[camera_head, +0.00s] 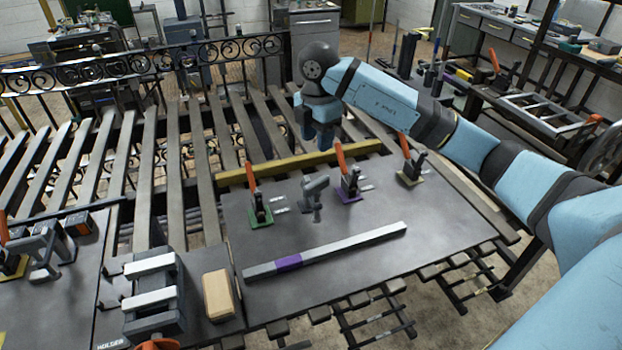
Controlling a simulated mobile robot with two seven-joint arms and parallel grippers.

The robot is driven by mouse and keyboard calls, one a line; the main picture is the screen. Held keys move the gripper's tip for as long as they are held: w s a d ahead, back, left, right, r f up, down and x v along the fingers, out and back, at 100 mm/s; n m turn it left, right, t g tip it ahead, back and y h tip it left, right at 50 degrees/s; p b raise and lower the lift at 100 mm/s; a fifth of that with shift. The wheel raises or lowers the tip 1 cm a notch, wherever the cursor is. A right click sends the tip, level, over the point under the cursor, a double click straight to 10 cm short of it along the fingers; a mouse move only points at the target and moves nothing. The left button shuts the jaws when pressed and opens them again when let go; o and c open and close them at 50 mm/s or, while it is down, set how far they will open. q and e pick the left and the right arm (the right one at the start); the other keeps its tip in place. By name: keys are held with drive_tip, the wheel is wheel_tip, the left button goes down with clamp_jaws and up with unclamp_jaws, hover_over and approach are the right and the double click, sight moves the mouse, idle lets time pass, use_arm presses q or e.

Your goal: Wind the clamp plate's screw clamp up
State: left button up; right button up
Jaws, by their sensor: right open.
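The clamp plate (290,228) is a dark flat plate on the slatted bench in the middle of the view. A small grey screw clamp (316,186) stands upright on it, between the green-based toggle clamp (259,208) and the purple-based toggle clamp (350,182). My right gripper (318,140) is open, pointing down behind the screw clamp in the picture and apart from it. Its fingers are partly in shadow, and its height above the bench is hard to tell. My left gripper is not in view.
A grey bar with a purple band (325,251) lies across the plate's front. A yellow bar (285,165) runs along its back. A yellow-based toggle clamp (411,168) stands right. A tan block (219,294) and a vise (152,290) are front left.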

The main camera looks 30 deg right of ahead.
sight(317, 181)
wheel_tip(317, 181, down, 13)
drive_tip(key=shift+d+r+p, duration=0.1)
drive_tip(key=shift+p, duration=0.7)
drive_tip(key=shift+f, duration=0.35)
drive_tip(key=shift+c, duration=0.4)
clamp_jaws()
